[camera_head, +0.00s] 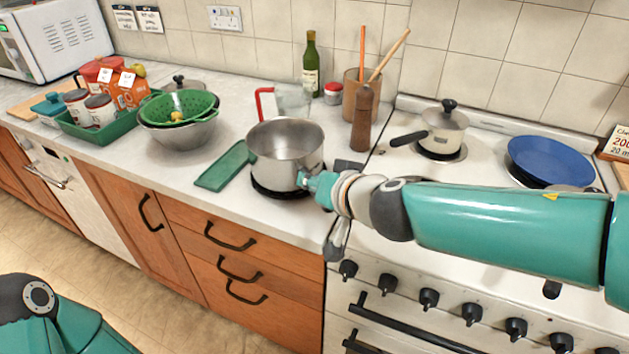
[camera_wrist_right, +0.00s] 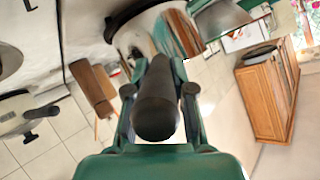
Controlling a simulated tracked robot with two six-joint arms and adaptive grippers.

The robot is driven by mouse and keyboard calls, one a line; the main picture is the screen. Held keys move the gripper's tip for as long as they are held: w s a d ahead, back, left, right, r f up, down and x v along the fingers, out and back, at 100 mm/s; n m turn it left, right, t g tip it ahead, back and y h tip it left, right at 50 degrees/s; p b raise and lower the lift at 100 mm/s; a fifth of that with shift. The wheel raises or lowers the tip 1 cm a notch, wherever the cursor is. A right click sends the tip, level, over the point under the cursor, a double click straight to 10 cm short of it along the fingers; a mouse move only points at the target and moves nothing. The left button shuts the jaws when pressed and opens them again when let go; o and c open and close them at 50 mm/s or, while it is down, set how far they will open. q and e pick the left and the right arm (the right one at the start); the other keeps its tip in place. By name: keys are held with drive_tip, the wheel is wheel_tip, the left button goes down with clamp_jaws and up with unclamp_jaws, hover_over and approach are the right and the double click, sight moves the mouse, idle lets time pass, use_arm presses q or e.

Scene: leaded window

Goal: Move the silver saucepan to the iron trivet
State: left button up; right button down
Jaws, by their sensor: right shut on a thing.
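The silver saucepan (camera_head: 282,155) is upright over the black iron trivet (camera_head: 268,191) near the counter's front edge. The trivet's dark rim shows just below the pan's base; I cannot tell whether they touch. My right gripper (camera_head: 318,186) is shut on the saucepan's handle, at the pan's right side. In the right wrist view the dark handle (camera_wrist_right: 157,100) lies between the fingers, with the shiny pan wall (camera_wrist_right: 140,35) beyond. My left gripper is out of view; only part of my left arm shows at the lower left.
A green board (camera_head: 225,166) lies left of the pan. A colander (camera_head: 180,107) in a bowl stands further left. A glass jug (camera_head: 293,100) with a red handle, a pepper mill (camera_head: 363,120) and a bottle (camera_head: 311,68) stand behind. The hob holds a lidded pot (camera_head: 444,132) and blue plate (camera_head: 550,161).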

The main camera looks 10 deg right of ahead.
drive_tip(key=shift+f, duration=0.2)
drive_tip(key=c, duration=0.9)
unclamp_jaws()
drive_tip(key=shift+s+d+r, duration=0.15)
drive_tip(key=shift+s+r, duration=0.15)
drive_tip(key=shift+s, duration=0.1)
drive_tip(key=v, duration=1.1)
